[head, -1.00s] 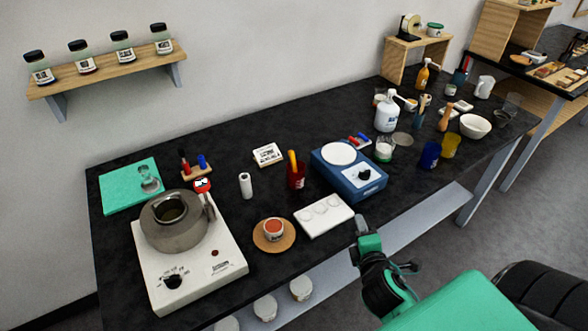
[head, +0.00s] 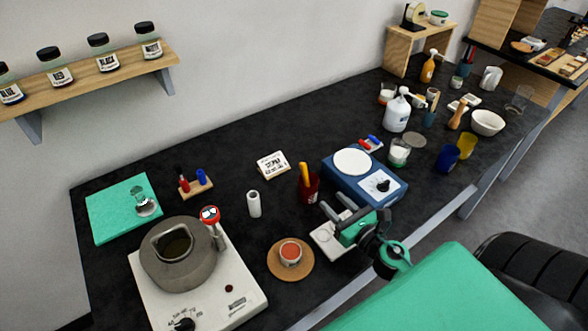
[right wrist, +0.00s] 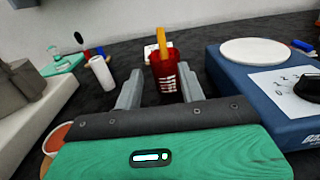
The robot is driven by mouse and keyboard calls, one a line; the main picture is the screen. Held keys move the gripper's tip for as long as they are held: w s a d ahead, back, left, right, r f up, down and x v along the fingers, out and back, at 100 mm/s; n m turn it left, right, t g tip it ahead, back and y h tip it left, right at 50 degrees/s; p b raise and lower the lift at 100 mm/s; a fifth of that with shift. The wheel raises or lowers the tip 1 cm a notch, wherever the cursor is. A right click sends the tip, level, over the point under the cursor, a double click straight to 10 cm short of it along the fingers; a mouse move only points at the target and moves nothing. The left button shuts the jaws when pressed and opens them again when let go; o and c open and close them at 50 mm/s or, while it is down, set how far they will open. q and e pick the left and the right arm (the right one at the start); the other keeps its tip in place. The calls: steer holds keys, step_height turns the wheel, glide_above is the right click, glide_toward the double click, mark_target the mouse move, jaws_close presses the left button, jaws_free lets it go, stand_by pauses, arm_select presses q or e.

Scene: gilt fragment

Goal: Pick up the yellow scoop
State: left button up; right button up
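The yellow scoop (head: 304,172) stands upright in a dark red cup (head: 308,190) near the middle of the black bench. Only its handle shows above the rim; the rest is hidden in the cup. In the right wrist view the scoop (right wrist: 162,42) and red cup (right wrist: 166,74) are straight ahead, between the fingers. My right gripper (head: 333,212) is open and empty, just in front of the cup and over the white tray. Its fingers (right wrist: 160,88) are spread apart and do not appear to touch the cup. My left gripper is not in view.
The blue scale (head: 365,180) stands right of the cup. A white roll (head: 254,204) stands left of it. A small orange-filled pot on a cork mat (head: 274,262) and a hotplate (head: 240,280) with a grey pot (head: 180,270) are at the front left.

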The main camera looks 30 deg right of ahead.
steer(key=w, duration=0.2)
steer(key=p, duration=0.3)
glide_toward(306, 172)
steer(key=w, duration=0.3)
steer(key=shift+w+a, duration=0.2)
steer(key=shift+w, duration=0.4)
steer(key=shift+w+a, duration=0.25)
steer(key=shift+w, duration=0.4)
steer(key=shift+w+r+p, duration=0.1)
steer(key=shift+w+p, duration=0.15)
steer(key=shift+p, duration=0.15)
steer(key=shift+w+p, duration=0.85)
steer(key=shift+w, duration=1.45)
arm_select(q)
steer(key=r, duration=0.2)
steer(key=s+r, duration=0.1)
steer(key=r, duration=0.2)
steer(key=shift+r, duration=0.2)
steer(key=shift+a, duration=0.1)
arm_select(e)
jaws_close()
